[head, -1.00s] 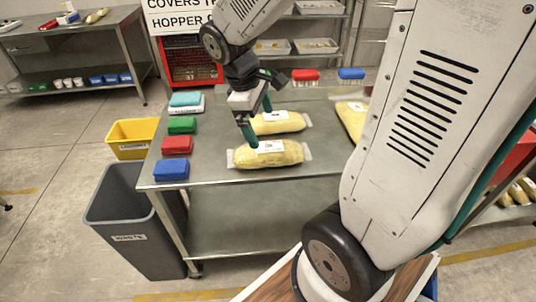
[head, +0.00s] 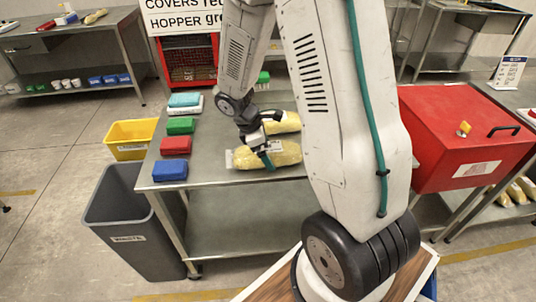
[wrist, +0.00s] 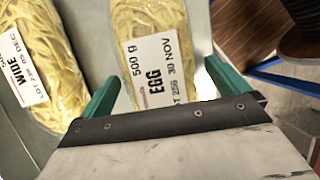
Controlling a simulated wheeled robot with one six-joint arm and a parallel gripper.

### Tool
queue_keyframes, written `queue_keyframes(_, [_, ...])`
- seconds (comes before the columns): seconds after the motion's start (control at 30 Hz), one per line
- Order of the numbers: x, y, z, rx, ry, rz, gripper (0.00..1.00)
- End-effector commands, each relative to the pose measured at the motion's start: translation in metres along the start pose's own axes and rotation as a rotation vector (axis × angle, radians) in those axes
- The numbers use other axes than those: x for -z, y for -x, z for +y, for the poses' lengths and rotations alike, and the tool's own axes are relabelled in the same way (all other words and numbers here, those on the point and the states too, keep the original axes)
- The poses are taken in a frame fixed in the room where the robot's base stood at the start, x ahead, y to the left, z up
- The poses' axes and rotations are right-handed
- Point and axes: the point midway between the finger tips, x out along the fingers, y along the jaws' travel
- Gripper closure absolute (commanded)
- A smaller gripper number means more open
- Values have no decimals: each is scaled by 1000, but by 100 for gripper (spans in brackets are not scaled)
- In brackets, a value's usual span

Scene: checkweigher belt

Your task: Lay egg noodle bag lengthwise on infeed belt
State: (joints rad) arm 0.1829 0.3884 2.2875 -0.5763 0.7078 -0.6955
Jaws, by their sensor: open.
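The egg noodle bag (head: 287,154) is a clear bag of yellow noodles with a white label, lying flat near the front of the steel table. In the wrist view the egg noodle bag (wrist: 147,22) shows its EGG label between my two green fingers. My gripper (head: 266,159) is low over this bag in the head view. In the wrist view my gripper (wrist: 166,88) is open, with one finger on each side of the bag. Whether the fingers touch it I cannot tell. My arm hides part of the bag. I cannot make out the infeed belt.
A second bag labelled WIDE (wrist: 35,70) lies beside it, behind it in the head view (head: 288,121). Coloured boxes, including a blue one (head: 170,170), line the table's left edge. A grey bin (head: 120,215) stands at left. A red hood (head: 455,140) stands at right.

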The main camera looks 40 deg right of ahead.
Motion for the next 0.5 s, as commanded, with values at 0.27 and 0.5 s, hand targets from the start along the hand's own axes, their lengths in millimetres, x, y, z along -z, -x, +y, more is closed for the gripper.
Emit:
queue_keyframes(0.27, [0,-14,0,-1,-1,1,0])
queue_keyframes(0.5, [0,-14,0,-1,-1,1,39])
